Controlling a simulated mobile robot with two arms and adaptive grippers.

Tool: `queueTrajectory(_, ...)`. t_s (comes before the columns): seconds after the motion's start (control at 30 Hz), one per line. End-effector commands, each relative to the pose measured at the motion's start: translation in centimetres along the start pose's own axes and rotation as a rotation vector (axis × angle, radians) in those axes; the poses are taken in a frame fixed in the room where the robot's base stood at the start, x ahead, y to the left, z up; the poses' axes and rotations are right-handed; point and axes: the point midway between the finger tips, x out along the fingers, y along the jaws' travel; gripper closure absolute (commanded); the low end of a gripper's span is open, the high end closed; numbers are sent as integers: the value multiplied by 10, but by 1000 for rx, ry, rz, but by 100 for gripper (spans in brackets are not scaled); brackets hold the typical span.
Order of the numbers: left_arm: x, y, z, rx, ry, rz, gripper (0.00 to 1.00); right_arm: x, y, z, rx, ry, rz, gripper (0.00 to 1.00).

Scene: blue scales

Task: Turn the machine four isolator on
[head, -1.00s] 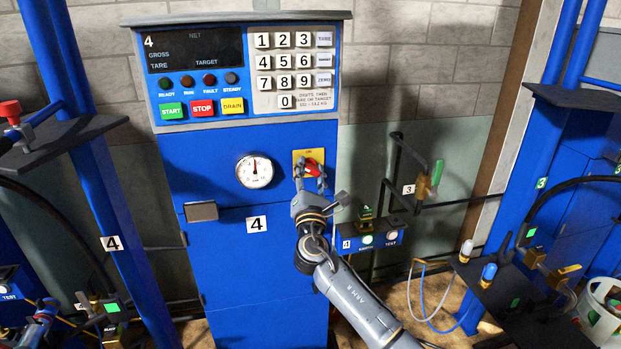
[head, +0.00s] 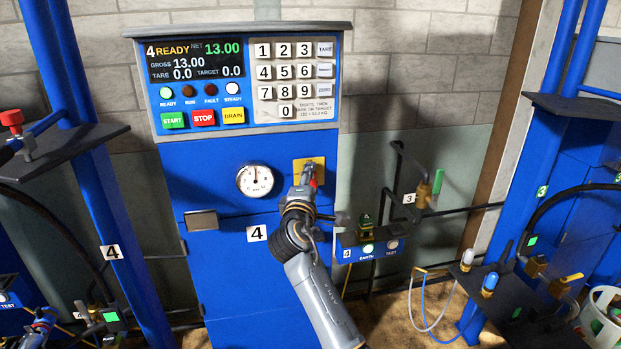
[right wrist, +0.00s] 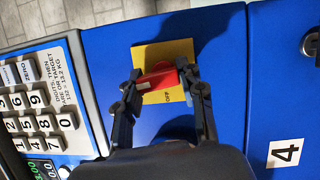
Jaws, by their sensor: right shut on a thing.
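The machine four isolator is a red handle (right wrist: 160,80) on a yellow plate (right wrist: 168,55) on the blue front of machine four. In the head view the yellow plate (head: 317,163) sits right of the gauge, and my gripper covers most of the handle. My right gripper (head: 308,178) is shut on the red handle, with one finger on each side of it in the right wrist view. An OFF mark shows on the plate beside the handle. The display (head: 196,60) above is lit and reads READY, 13.00.
A round dial gauge (head: 255,179) is left of the isolator, and a keypad (head: 292,75) is above. A small earth/test box (head: 372,249) stands lower right, near pipework with a green-handled valve (head: 437,183). A blue post (head: 75,130) with a dark shelf rises at left.

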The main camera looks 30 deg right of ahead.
Motion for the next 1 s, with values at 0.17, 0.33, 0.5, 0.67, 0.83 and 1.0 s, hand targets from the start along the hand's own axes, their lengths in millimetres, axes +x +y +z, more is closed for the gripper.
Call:
queueTrajectory(0.17,-5,0,0,0,0,0,46,0,0,0,80,0,-35,93)
queueTrajectory(0.33,-6,0,0,-1,0,-1,46,0,0,1,122,-1,-53,93)
queueTrajectory(0.5,-7,-1,-1,-1,0,-1,46,0,0,1,140,-1,-60,93)
queueTrajectory(0.67,-6,-1,0,-1,0,-1,46,0,-1,1,143,-1,-62,92)
queueTrajectory(0.83,-6,-1,-1,-1,0,-1,46,0,-1,1,143,-1,-62,93)
queueTrajectory(1.0,-6,-1,0,-1,0,-1,46,0,-1,1,142,-1,-61,38)
